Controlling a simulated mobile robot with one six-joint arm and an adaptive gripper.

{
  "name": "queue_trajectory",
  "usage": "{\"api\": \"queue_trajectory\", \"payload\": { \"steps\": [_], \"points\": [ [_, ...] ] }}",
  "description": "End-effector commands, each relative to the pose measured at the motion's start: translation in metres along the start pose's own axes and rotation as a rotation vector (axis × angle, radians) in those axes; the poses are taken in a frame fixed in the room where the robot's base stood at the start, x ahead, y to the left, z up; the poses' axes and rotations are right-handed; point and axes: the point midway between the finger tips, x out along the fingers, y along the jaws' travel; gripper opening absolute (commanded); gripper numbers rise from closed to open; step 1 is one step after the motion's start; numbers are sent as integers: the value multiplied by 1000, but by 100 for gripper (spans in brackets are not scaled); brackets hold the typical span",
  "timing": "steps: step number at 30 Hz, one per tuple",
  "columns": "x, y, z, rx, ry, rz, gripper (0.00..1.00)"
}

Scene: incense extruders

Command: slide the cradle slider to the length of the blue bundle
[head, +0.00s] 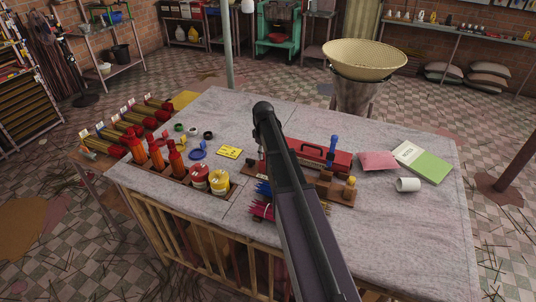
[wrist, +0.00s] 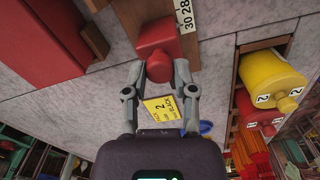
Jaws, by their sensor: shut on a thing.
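In the wrist view, my gripper (wrist: 158,70) is shut on the knob of a red slider (wrist: 153,38). The slider sits on a wooden cradle (wrist: 123,14), beside a pale scale strip (wrist: 184,16) reading 30 and 28. In the head view, my arm hides the gripper and the slider; a bare end of the cradle (head: 254,171) shows left of the arm. The blue bundle (head: 263,188) lies on the table just left of my arm, partly covered by it. It does not show in the wrist view, so I cannot compare its length with the slider's position.
A red box (head: 337,160) with a black handle stands behind the cradle. A yellow card (head: 229,152) lies to the left. A red bundle (head: 261,210) lies nearer.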

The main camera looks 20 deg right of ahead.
Motion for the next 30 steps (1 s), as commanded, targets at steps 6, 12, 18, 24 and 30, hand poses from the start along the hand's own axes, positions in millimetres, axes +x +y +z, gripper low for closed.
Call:
{"api": "queue_trajectory", "payload": {
  "steps": [6,12,18,24,30],
  "points": [
    [0,-1,-7,0,2,0,0],
    [0,-1,-8,-1,4,1,59],
    [0,-1,-7,0,2,0,70],
    [0,-1,-6,0,1,0,70],
    [0,-2,-2,0,0,0,70]
  ]
}}
